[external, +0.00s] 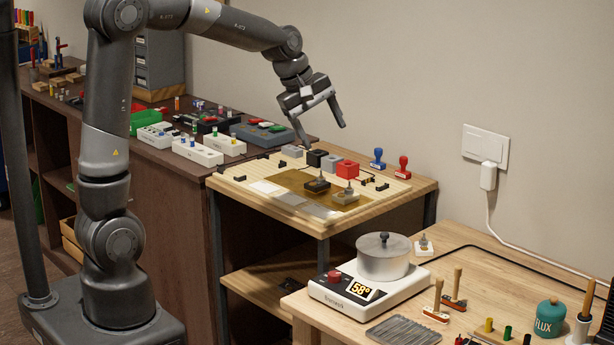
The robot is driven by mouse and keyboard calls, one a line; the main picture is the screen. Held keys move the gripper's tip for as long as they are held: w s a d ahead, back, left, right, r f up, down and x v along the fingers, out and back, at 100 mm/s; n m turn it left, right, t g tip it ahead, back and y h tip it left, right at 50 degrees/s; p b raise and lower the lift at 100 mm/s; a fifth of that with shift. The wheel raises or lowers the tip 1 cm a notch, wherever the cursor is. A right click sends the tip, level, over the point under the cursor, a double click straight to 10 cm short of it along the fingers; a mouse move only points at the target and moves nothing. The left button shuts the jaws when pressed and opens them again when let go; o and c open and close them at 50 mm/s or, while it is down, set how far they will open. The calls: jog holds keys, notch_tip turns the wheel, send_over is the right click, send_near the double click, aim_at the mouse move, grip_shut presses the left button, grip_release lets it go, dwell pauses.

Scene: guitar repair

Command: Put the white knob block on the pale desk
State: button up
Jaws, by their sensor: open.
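A small white block with a grey metal knob (424,247) stands upright on the pale desk (455,255) at the right, just behind and right of the steel pot. My gripper (323,134) is open and empty, fingers pointing down, above the back of the middle wooden bench. It is up and to the left of the white knob block, well apart from it. A black knob block (317,186) and a tan knob block (347,198) stand on the middle bench.
A steel pot (383,262) sits on a white hot plate (340,300) on the pale desk. Brushes (436,304), a teal flux bottle (549,318) and a black cable line share that desk. Grey, black and red blocks (347,168) stand under my gripper.

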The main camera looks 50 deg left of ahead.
jog(key=s+a+m+y, duration=0.1)
jog(key=s+a+m, duration=0.1)
jog(key=s+m, duration=0.5)
jog(key=s+a+r+m+t+y, duration=0.1)
jog(key=s+a+m, duration=0.2)
jog(key=s, duration=1.6)
jog(key=m, duration=0.4)
jog(key=shift+s+a, duration=0.25)
jog(key=shift+a, duration=0.05)
